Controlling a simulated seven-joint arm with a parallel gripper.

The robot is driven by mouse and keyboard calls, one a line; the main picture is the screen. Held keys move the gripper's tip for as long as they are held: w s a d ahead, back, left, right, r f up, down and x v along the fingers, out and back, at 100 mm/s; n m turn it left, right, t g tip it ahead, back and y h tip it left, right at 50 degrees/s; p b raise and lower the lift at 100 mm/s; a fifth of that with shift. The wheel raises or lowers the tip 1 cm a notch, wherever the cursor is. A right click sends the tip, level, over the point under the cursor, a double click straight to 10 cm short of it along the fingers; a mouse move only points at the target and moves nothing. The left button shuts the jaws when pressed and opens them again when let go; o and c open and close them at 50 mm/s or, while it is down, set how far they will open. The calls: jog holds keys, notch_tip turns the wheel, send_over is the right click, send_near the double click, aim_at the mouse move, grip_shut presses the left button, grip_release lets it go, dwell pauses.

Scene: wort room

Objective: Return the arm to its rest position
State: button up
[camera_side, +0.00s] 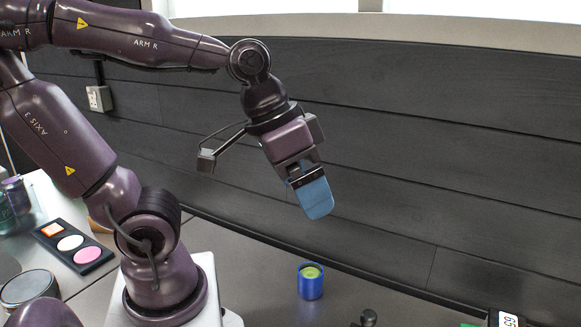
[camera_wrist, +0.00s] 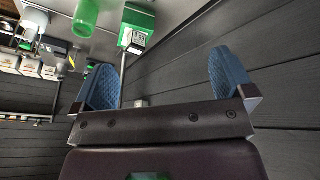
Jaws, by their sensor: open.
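My gripper (camera_side: 314,194) hangs in the air above the table in the side view, tilted down to the right. Its blue fingers overlap there. In the wrist view my gripper (camera_wrist: 167,82) shows its two blue fingers wide apart, with nothing between them. My arm is raised and bent, the forearm reaching right from the upper left.
A blue cup (camera_side: 311,282) with a green top stands on the table below my gripper. A dark tray (camera_side: 47,240) with coloured shapes and a round dark-lidded container (camera_side: 29,287) are at the left. A dark plank wall (camera_side: 430,150) runs behind. A green box (camera_wrist: 136,28) shows in the wrist view.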

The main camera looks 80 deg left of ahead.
jog(key=shift+s+a+r+t+y, duration=0.2)
jog(key=shift+a+r+y, duration=0.05)
jog(key=shift+a, duration=0.25)
jog(key=shift+s+a+r+t+y, duration=0.2)
jog(key=shift+a, duration=0.25)
jog(key=shift+s+a+r+t+y, duration=0.2)
jog(key=shift+a+r+y, duration=0.05)
jog(key=shift+a, duration=0.25)
